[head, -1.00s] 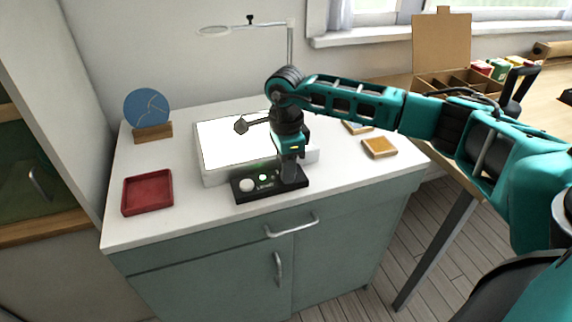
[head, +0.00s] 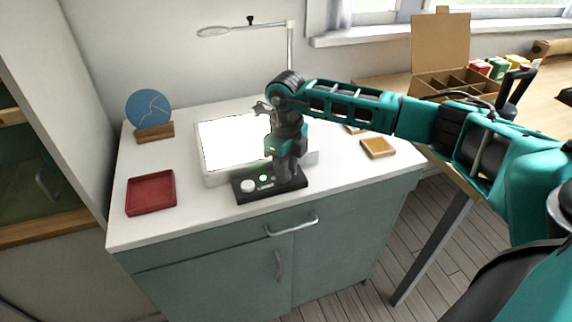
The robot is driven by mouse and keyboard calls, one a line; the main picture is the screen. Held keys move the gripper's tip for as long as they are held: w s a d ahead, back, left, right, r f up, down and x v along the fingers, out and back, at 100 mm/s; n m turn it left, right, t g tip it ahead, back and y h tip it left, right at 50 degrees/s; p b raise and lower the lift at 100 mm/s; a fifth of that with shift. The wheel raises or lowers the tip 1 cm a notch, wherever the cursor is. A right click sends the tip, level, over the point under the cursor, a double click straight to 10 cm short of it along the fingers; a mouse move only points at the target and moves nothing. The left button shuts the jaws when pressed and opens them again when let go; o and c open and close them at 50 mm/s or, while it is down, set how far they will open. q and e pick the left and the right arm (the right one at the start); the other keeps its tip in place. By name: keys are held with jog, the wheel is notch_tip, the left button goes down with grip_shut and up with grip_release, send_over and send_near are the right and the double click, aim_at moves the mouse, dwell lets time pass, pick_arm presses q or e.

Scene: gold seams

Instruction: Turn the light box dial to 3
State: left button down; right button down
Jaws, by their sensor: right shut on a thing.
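The light box (head: 212,133) lies on the white cabinet top, its panel glowing white. A black control base (head: 249,196) sits along its front edge, with a white round knob (head: 247,186) and a small green light (head: 263,177). My right gripper (head: 285,176) points down over the right part of this base and is shut on the dial there. The gripper hides the dial, so its setting cannot be read. My left gripper is not in view.
A red tray (head: 150,193) is at the left. A blue cracked disc (head: 148,108) stands in a wooden holder (head: 153,132) behind it. A ring-shaped lamp (head: 214,31) rises behind the light box. A small wooden tray (head: 378,148) lies at the right.

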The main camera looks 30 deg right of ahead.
jog(key=shift+m+p, duration=0.3)
jog(key=shift+m, duration=0.9)
jog(key=c, duration=0.9)
grip_release()
notch_tip(320, 180, up, 13)
